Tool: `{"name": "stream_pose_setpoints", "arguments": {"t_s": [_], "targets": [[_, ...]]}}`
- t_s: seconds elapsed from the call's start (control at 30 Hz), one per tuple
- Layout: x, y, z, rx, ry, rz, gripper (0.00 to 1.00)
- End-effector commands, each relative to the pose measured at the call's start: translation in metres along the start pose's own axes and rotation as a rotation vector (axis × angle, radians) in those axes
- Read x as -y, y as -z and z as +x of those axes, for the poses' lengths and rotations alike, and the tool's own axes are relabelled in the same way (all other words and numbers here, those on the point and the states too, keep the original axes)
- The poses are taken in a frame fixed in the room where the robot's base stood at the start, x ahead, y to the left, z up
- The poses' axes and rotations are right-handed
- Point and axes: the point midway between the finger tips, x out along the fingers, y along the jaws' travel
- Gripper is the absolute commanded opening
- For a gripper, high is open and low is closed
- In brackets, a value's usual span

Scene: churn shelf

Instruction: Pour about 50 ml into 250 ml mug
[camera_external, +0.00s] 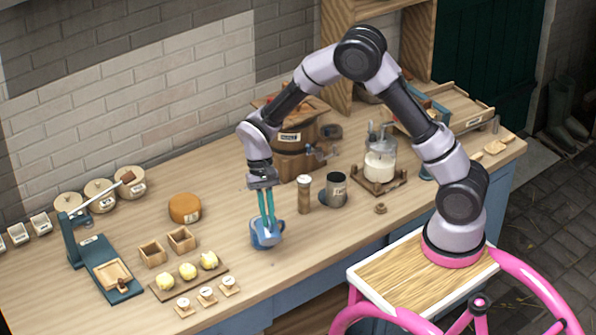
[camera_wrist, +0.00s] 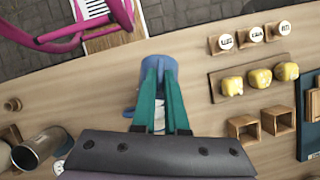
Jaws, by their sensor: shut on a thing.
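My gripper (camera_external: 267,228) points down with its teal fingers shut on a blue mug (camera_external: 256,241) near the front edge of the counter. The mug looks roughly upright; whether it touches the counter is unclear. The fingers cover part of it. In the wrist view the blue mug (camera_wrist: 158,62) shows beyond the fingertips, and its inside is mostly hidden. A grey metal mug (camera_external: 335,192) with a pale label stands to the right; its label is too small to read surely. It also shows in the wrist view (camera_wrist: 38,148). A glass jar (camera_external: 380,165) with white liquid stands farther right on a wooden stand.
A wooden cylinder (camera_external: 304,195) stands beside the grey mug, with a wooden barrel (camera_external: 290,165) behind. Left of the blue mug are a board with yellow lumps (camera_external: 188,271), small labelled pieces (camera_external: 207,296), and open wooden boxes (camera_external: 152,254). An orange round (camera_external: 185,208) lies behind.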

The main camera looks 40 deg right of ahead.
Motion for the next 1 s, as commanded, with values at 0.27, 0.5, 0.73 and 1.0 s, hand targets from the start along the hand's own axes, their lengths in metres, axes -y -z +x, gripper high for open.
{"name": "stream_pose_setpoints", "arguments": {"t_s": [0.27, 0.5, 0.73, 1.0], "targets": [[0.002, -0.013, 0.014, -0.166, -0.003, -0.011, 0.0], [0.002, -0.022, 0.015, -0.353, 0.001, -0.004, 0.0], [0.002, -0.023, 0.017, -0.375, 0.0, -0.001, 0.0], [0.002, -0.03, 0.029, -0.471, -0.003, -0.005, 0.0]]}}
